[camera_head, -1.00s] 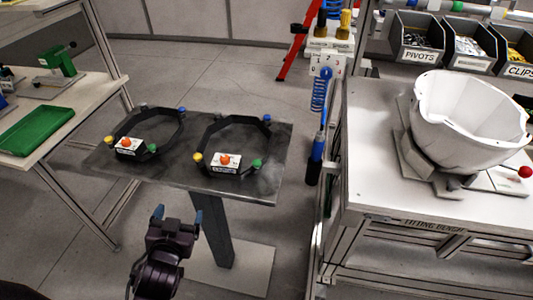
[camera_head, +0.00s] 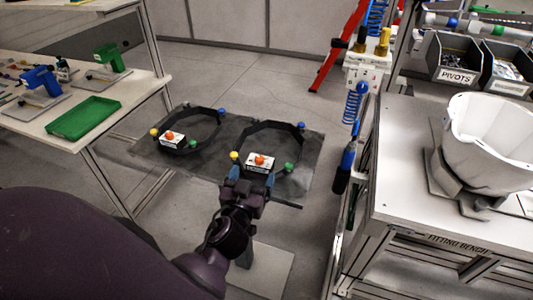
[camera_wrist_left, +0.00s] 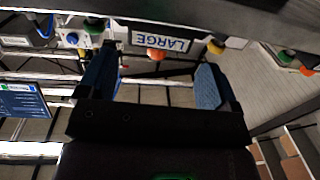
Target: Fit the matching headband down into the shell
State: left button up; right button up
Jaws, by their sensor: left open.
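Two black ring headbands lie on a dark stand (camera_head: 312,178): a left one (camera_head: 203,147) and a right one (camera_head: 270,124). Each has an orange knob, a white label plate and coloured corner knobs. The left label is unreadable. My left gripper (camera_head: 251,176) is open and empty at the near side of the right headband, by its label plate. In the left wrist view the open fingers (camera_wrist_left: 153,80) lie on either side of a plate reading LARGE (camera_wrist_left: 161,40); contact cannot be told. The white shell (camera_head: 490,142) sits open side up in a grey cradle on the fitting bench. My right gripper is out of view.
The fitting bench (camera_head: 403,190) stands at the right, with parts bins (camera_head: 460,60) behind it. A tool hangs on a blue coiled hose (camera_head: 355,102) between stand and bench. A side table with a green tray (camera_head: 84,117) is at the left.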

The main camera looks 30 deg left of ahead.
aim_at(261, 159)
pick_arm(q)
jog(key=shift+x, duration=0.95)
jog(key=shift+w+a, duration=0.1)
jog(key=shift+w, duration=0.25)
jog(key=p+x, duration=0.1)
jog(key=x, duration=0.3)
jog(key=shift+w, duration=0.3)
jog(key=shift+f, duration=0.1)
jog(key=c, duration=0.7)
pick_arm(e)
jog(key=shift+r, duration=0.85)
